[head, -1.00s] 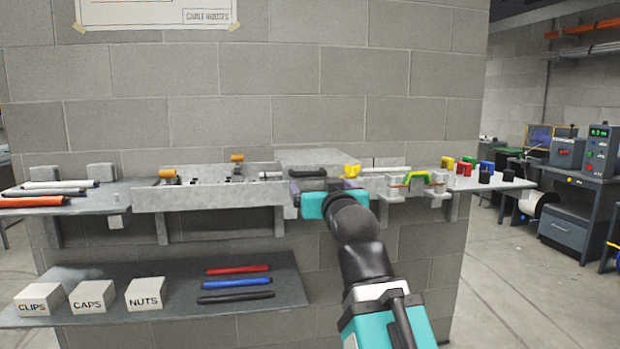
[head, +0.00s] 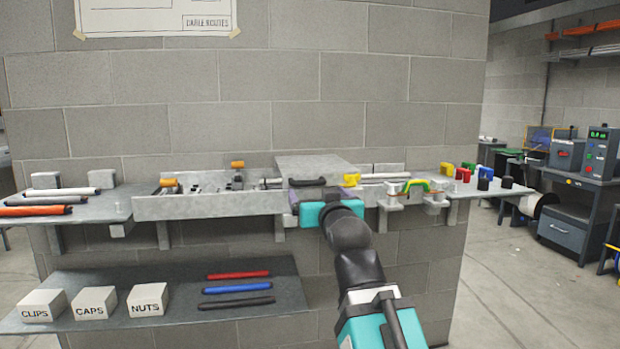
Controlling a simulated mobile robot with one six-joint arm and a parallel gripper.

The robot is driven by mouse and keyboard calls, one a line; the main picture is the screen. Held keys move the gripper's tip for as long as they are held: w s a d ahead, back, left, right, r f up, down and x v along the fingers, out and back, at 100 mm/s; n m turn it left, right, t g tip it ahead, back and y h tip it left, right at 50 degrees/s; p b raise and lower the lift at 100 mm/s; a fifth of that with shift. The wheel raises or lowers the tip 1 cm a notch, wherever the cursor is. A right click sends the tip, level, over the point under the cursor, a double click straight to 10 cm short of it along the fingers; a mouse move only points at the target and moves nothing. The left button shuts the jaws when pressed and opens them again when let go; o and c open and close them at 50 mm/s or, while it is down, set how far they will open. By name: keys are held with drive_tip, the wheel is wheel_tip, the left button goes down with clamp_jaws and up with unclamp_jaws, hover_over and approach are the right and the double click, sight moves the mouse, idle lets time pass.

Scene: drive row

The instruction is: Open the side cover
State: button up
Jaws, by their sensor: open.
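The side cover (head: 322,166) is a flat light-grey panel over the right part of the grey trough (head: 205,207). A black bar handle (head: 307,183) sits at its near edge. The panel looks closed or nearly so; I cannot tell if its edge is lifted. My gripper (head: 296,204) is open, just in front of and below the handle in the picture. Its teal body hides part of the trough front. I cannot tell whether the fingers touch the handle or the trough.
Orange pieces (head: 168,183) stand along the open trough on the left. A lower shelf (head: 180,268) holds labelled boxes and coloured rods.

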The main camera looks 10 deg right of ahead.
sight(310, 183)
drive_tip(key=w+p, duration=0.4)
drive_tip(key=p, duration=0.2)
drive_tip(key=shift+r, duration=0.15)
drive_tip(key=w+p, duration=0.2)
drive_tip(key=p, duration=0.5)
idle(0.5)
drive_tip(key=w+p, duration=0.3)
drive_tip(key=p, duration=0.1)
drive_tip(key=shift+w+p, duration=0.3)
drive_tip(key=shift+w, duration=1.05)
drive_tip(key=c, duration=1.2)
